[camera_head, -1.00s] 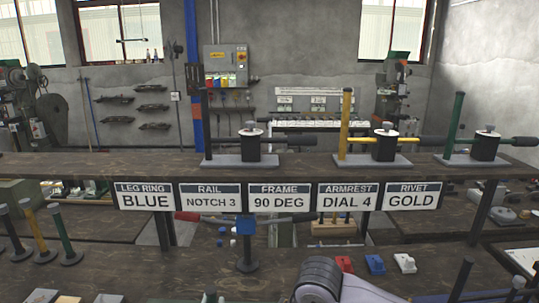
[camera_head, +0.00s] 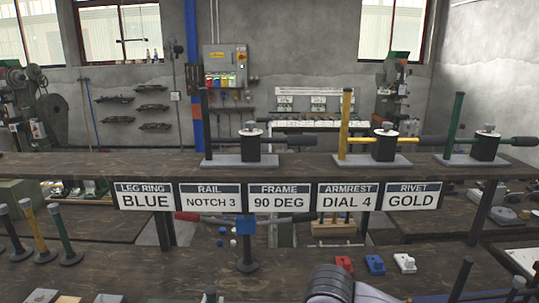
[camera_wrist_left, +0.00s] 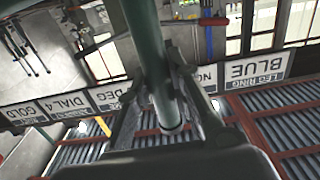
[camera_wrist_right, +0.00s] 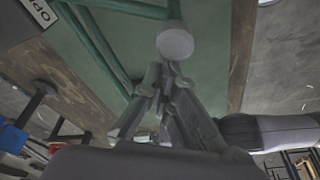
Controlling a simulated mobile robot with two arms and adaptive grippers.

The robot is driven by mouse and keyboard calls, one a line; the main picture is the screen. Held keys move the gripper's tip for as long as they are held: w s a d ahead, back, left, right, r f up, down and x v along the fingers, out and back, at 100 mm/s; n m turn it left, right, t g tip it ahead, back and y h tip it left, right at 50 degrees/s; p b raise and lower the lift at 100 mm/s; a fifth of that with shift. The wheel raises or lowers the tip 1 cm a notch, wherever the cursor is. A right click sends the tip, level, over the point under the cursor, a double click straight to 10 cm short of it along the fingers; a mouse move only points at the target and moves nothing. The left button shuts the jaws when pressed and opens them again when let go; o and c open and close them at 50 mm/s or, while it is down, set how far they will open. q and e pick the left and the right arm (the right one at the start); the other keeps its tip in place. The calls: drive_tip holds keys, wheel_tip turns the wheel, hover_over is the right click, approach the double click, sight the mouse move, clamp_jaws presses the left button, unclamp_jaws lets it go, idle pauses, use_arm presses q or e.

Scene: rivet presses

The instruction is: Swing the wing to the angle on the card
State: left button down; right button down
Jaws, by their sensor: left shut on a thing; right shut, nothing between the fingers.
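The card row in the head view includes a FRAME card (camera_head: 279,197) reading 90 DEG. In the left wrist view my left gripper (camera_wrist_left: 163,95) is shut around a dark green tube (camera_wrist_left: 146,35), whose round end shows past the fingers. In the right wrist view my right gripper (camera_wrist_right: 160,80) is shut and empty. Its tips are just below a round grey end (camera_wrist_right: 175,43) of a green post; I cannot tell if they touch. Green tubes (camera_wrist_right: 105,45) lie beyond, over a green surface. Neither gripper's fingers show in the head view. I cannot tell which part is the wing.
A dark shelf (camera_head: 100,167) carries three post-and-arm units, with black, yellow (camera_head: 345,125) and green (camera_head: 454,122) posts. Several posts (camera_head: 40,232) stand at the left. Red (camera_head: 344,264), blue (camera_head: 375,264) and white blocks lie on the near bench.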

drive_tip(key=shift+s+d, duration=0.95)
drive_tip(key=shift+d, duration=0.15)
drive_tip(key=shift+s+d, duration=0.35)
drive_tip(key=shift+d, duration=0.2)
drive_tip(key=shift+s+d, duration=0.3)
drive_tip(key=shift+d, duration=0.2)
drive_tip(key=shift+s+d, duration=0.15)
drive_tip(key=shift+d, duration=0.35)
drive_tip(key=shift+a, duration=0.15)
